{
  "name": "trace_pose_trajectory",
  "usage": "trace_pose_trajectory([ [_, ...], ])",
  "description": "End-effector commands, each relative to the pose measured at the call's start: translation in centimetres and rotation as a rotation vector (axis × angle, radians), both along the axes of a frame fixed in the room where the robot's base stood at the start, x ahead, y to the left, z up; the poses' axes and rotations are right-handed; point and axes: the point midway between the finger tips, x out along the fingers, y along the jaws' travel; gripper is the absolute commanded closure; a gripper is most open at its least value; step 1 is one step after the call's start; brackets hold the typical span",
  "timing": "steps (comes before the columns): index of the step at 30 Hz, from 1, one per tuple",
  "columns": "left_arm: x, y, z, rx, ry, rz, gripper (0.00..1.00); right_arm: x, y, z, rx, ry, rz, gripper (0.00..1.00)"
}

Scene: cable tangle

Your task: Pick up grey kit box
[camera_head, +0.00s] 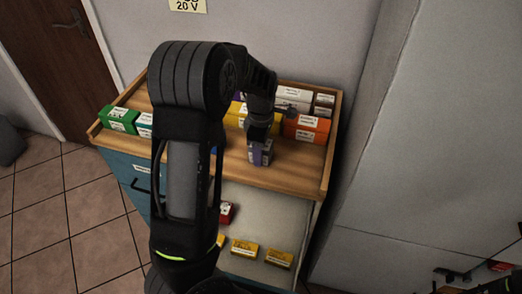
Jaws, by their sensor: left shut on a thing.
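A small grey box (267,152) with a purple, labelled face is at the front of the wooden top of the cabinet. My left gripper (260,138) points down over it and is shut on it. The fingertips are small and partly hidden, and I cannot tell if the box touches the wood. Light grey and white boxes (293,97) stand in the back right of the top.
The wooden top (296,179) has raised edges. Green boxes (118,119) stand left, yellow and orange (306,128) ones behind the gripper. Below, an open drawer (262,207) holds red and yellow boxes (244,248). A grey wall panel (425,150) rises right.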

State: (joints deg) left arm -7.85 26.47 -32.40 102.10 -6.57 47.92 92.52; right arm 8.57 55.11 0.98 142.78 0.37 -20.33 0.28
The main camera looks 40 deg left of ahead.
Motion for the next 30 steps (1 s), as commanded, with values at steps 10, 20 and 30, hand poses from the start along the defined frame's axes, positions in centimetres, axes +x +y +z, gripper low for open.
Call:
trace_pose_trajectory([
  [10,0.0,0.0,0.0,0.0,-0.001,0.0,0.95,0.0,0.0,0.0,0.0,0.0,0.0,0.64],
  [20,0.0,0.0,1.2,0.0,-0.001,0.0,0.95,-0.1,0.0,1.0,-0.002,0.003,-0.001,0.64],
  [30,0.0,0.0,7.1,0.0,-0.001,0.0,0.95,-0.4,-0.5,5.7,-0.014,0.021,-0.004,0.64],
])
